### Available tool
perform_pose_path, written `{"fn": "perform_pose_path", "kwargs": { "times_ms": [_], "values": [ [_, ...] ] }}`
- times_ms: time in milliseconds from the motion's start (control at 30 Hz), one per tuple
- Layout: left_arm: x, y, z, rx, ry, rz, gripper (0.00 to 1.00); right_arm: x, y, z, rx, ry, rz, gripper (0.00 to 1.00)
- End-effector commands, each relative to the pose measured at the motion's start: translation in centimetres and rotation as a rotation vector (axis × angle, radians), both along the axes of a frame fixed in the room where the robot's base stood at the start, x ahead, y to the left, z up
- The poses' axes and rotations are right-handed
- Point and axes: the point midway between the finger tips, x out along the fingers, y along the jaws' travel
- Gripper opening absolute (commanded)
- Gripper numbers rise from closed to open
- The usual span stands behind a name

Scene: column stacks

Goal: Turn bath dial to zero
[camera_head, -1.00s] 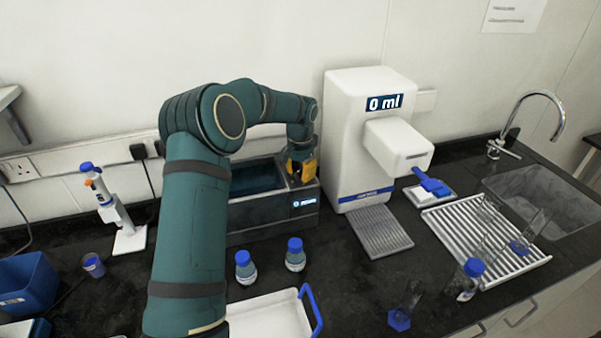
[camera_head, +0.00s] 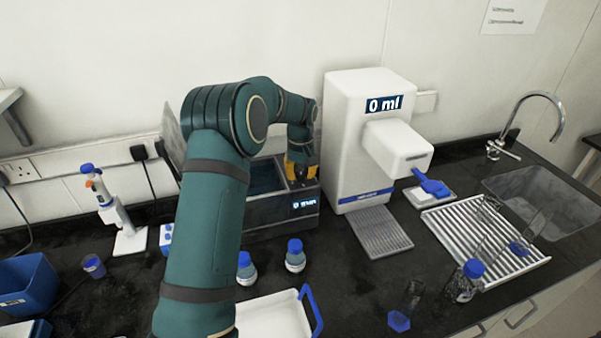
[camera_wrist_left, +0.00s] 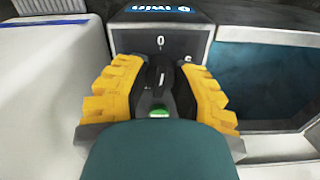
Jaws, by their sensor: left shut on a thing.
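The water bath (camera_head: 262,218) is a dark grey box with blue water, below the back wall in the head view. Its display (camera_head: 304,204) is lit and appears to start with 0, with small blurred text after it. The display also shows upside down in the left wrist view (camera_wrist_left: 158,9). My left gripper (camera_head: 301,176) is over the bath's right end panel. In the left wrist view its yellow fingers (camera_wrist_left: 160,88) are closed around the black dial (camera_wrist_left: 160,72), one on each side. A white 0 is printed just beyond the dial. The dial's pointer is hard to read.
A white dispenser (camera_head: 355,105) reading 0 ml stands close right of the bath. Two blue-capped bottles (camera_head: 295,257) (camera_head: 246,270) and a white tray (camera_head: 268,318) are in front. A pipette stand (camera_head: 128,240) is left. A drying rack (camera_head: 470,235) and sink (camera_head: 550,200) are right.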

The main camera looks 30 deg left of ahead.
Motion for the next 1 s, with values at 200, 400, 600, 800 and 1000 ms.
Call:
{"fn": "perform_pose_path", "kwargs": {
  "times_ms": [200, 400, 600, 800, 1000],
  "values": [
    [-0.05, -0.03, -0.12, 0.0, 0.003, 0.101, 0.0, 0.01, 0.0, 0.14, 0.0, 0.0, 0.0, 0.0],
    [-0.06, -0.04, -0.16, -0.001, 0.003, 0.147, 0.0, 0.02, 0.0, 0.19, 0.0, 0.0, 0.0, 0.0],
    [-0.07, -0.05, -0.18, -0.001, 0.003, 0.159, 0.0, 0.02, 0.0, 0.19, 0.0, 0.0, 0.0, 0.0],
    [-0.08, -0.04, -0.19, -0.001, 0.004, 0.159, 0.0, 0.01, 0.0, 0.19, 0.0, 0.0, 0.0, 0.0],
    [-0.07, -0.04, -0.17, -0.001, 0.003, 0.158, 0.63, 0.01, 0.0, 0.19, 0.0, 0.0, 0.0, 0.0]
  ]
}}
